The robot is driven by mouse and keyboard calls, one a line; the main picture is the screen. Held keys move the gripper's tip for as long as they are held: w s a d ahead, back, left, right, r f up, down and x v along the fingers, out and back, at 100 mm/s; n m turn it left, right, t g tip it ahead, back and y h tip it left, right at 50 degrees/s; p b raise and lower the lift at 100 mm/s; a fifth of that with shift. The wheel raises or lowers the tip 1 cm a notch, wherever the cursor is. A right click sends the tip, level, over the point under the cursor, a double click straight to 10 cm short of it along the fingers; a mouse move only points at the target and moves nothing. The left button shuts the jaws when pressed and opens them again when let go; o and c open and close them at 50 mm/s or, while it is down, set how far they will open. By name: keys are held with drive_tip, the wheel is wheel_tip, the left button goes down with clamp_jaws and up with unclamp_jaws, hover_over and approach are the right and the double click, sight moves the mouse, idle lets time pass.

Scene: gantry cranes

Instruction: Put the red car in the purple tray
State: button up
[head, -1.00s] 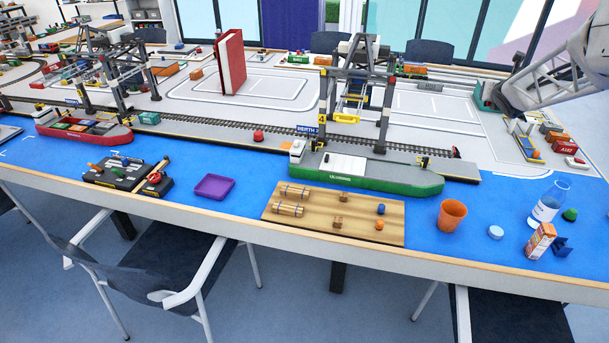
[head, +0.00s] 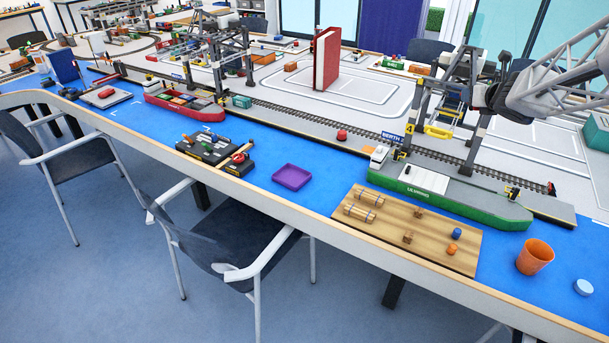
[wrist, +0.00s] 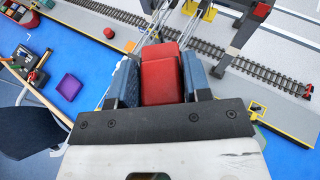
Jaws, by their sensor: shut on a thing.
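My gripper (wrist: 160,64) is shut on the red car (wrist: 160,84), which sits between its two blue finger pads in the wrist view. Only the top and near side of the car show. In the head view the arm reaches in from the upper right, its dark end beside the large gantry crane; I cannot make out the car there. The purple tray (head: 292,177) lies empty on the blue table strip, left of the wooden board. It also shows in the wrist view (wrist: 69,87), to the left of and below the held car.
The gantry crane (head: 474,110) and the green ship (head: 450,200) stand between my arm and the tray. The wooden board (head: 410,229) with small loads lies right of the tray. A black control panel (head: 214,150) is left of it. An orange cup (head: 534,257) stands at right.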

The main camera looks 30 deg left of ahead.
drive_tip(key=s+a+n+g+y, duration=0.25)
drive_tip(key=s+a, duration=0.45)
drive_tip(key=a, duration=0.5)
drive_tip(key=s+a+n+g+y, duration=0.25)
drive_tip(key=s+a, duration=0.35)
drive_tip(key=a, duration=0.6)
drive_tip(key=s+a+f+n+g, duration=0.2)
drive_tip(key=s+a+n+g, duration=0.4)
drive_tip(key=s+a, duration=1.1)
drive_tip(key=shift+y, duration=0.4)
drive_tip(key=f, duration=0.9)
drive_tip(key=d+f, duration=0.1)
drive_tip(key=f, duration=1.8)
drive_tip(key=shift+s+d, duration=0.15)
drive_tip(key=shift+s, duration=0.05)
drive_tip(key=shift+r, duration=0.1)
drive_tip(key=shift+w+a+f, duration=0.25)
drive_tip(key=shift+w+a, duration=1.5)
drive_tip(key=shift+a, duration=0.05)
drive_tip(key=shift+w+a+f, duration=0.2)
drive_tip(key=shift+w+a, duration=1.6)
drive_tip(key=shift+a, duration=0.05)
drive_tip(key=shift+w+a+f, duration=0.25)
drive_tip(key=shift+w+a, duration=1.5)
drive_tip(key=shift+a, duration=0.05)
